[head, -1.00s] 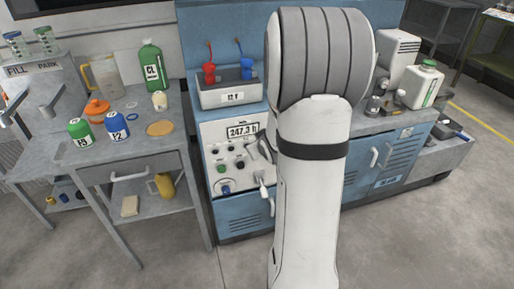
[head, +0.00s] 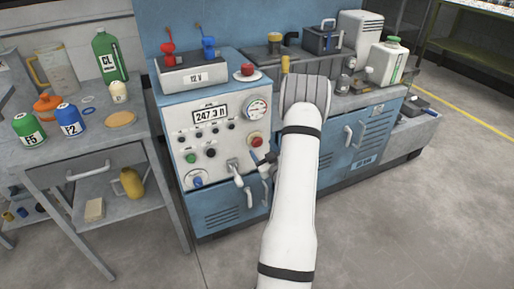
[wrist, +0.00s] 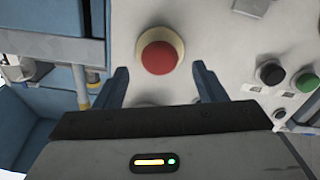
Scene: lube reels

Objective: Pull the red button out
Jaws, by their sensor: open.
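The red button (head: 256,141) sits in a pale yellow ring at the right side of the white control panel (head: 218,150). In the wrist view the same red button (wrist: 158,56) shows large, round and face-on, near the top middle. My gripper (wrist: 160,72) is open, with one finger to the left and one to the right of the button, the fingertips slightly below its centre. The fingers look apart from the button, and nothing is between them.
The panel also bears a gauge (head: 257,108), an hour display (head: 210,113), a green button (head: 191,158) and a lever switch (head: 235,171). Another red button (head: 246,70) stands on the cabinet top. A side table (head: 100,140) with bottles is at left.

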